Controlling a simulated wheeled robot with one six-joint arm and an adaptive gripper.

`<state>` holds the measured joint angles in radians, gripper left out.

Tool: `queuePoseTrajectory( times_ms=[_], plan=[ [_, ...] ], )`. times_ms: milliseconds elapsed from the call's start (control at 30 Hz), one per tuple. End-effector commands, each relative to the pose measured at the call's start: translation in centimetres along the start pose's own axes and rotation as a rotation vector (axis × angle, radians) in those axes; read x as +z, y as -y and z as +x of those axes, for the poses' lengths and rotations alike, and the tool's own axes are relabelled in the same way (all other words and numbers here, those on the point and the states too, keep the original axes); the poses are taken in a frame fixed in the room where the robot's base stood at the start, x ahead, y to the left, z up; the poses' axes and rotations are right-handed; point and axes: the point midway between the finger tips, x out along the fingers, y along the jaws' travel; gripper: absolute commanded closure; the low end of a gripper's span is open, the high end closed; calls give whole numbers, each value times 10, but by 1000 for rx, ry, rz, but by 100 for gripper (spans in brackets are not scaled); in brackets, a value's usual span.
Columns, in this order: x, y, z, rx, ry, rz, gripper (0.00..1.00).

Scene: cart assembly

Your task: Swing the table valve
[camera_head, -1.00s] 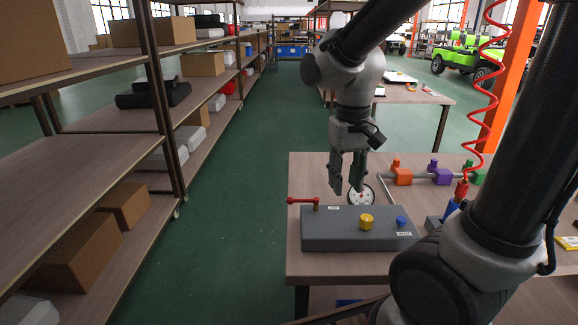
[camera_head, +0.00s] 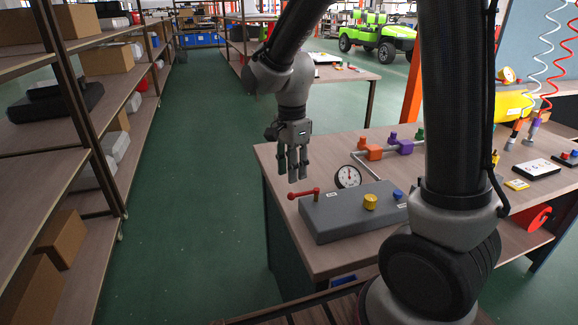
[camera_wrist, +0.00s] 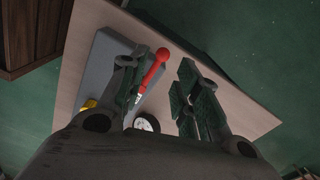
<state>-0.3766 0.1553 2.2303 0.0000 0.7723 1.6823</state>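The table valve is a grey box (camera_head: 352,212) with a red lever (camera_head: 303,193) at its left end, a yellow knob (camera_head: 370,202) and a small blue knob (camera_head: 398,195). The lever points left, its round end near the table's left edge. My gripper (camera_head: 293,177) hangs fingers down just above and behind the lever, apart from the box. In the wrist view my gripper (camera_wrist: 160,66) is open and empty. There the red lever (camera_wrist: 152,72) shows between the fingers, closer to the left one, which partly covers the box (camera_wrist: 104,58).
A round dial gauge (camera_head: 348,177) stands behind the box. A pipe with orange (camera_head: 370,152) and purple (camera_head: 400,147) valves lies farther back on the table (camera_head: 275,160). Shelves with boxes line the left. The green floor (camera_head: 190,190) between is clear.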

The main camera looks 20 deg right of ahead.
Motion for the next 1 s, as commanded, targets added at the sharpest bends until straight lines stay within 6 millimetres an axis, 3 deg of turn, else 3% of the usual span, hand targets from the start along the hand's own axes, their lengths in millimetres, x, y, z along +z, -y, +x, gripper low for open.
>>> queuePoseTrajectory(
  times_ms=[200,433,1000],
  plan=[
    [0,4,0,-15,3,194,68],
    [0,4,6,-15,4,269,68],
    [0,5,72,-14,4,266,68]
  ],
)
